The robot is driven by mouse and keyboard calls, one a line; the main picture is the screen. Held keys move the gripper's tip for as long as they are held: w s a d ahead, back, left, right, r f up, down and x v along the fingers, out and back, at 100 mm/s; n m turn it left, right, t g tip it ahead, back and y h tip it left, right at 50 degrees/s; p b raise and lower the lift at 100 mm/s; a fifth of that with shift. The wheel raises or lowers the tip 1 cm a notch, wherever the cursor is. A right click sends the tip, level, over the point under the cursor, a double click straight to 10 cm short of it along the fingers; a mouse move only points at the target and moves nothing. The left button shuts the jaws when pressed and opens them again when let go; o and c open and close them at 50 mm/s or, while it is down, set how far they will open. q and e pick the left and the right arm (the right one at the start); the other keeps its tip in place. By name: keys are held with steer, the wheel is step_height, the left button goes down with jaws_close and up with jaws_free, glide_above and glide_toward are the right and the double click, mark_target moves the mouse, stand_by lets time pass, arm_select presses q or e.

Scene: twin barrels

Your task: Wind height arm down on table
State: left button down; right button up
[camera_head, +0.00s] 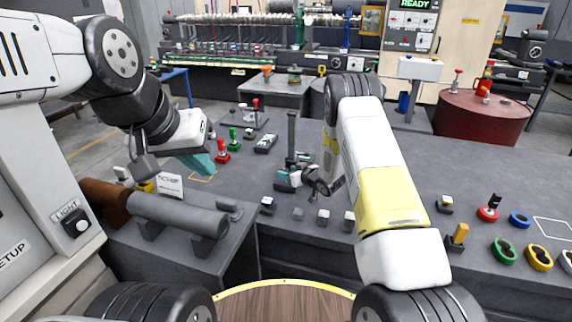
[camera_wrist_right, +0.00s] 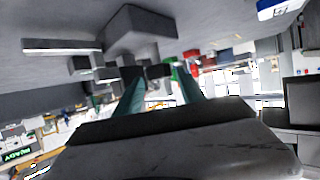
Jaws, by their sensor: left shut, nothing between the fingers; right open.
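A dark upright post (camera_head: 291,132), which looks like the height arm's stand, rises from the grey table (camera_head: 330,190) near the middle of the head view. My right gripper (camera_head: 293,167) is at its lower part, with teal fingers apart. In the right wrist view my right gripper (camera_wrist_right: 158,74) is open, with a small dark block (camera_wrist_right: 159,71) between or just beyond the fingertips. I cannot tell whether they touch it. My left gripper (camera_head: 203,163) is shut and empty, over the table's left part, away from the post.
Red (camera_head: 222,152) and green (camera_head: 233,139) knobbed pieces stand near my left gripper. A grey cylinder (camera_head: 178,214) lies on supports at the front left. Several small blocks line the table's front edge. Coloured rings (camera_head: 503,250) lie at right. A red barrel (camera_head: 480,118) stands behind.

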steer(key=shift+x, duration=0.9)
jaws_close()
steer(key=shift+d, duration=0.1)
steer(key=shift+w+d+n+g+y, duration=0.15)
steer(key=shift+n+g+y, duration=0.55)
steer(key=shift+n+y, duration=0.3)
steer(key=n+g+y, duration=0.1)
steer(key=n+g, duration=0.1)
steer(key=n+g+y, duration=0.2)
steer(key=n+g, duration=0.1)
steer(key=shift+w, duration=0.2)
steer(key=shift+n+g, duration=0.3)
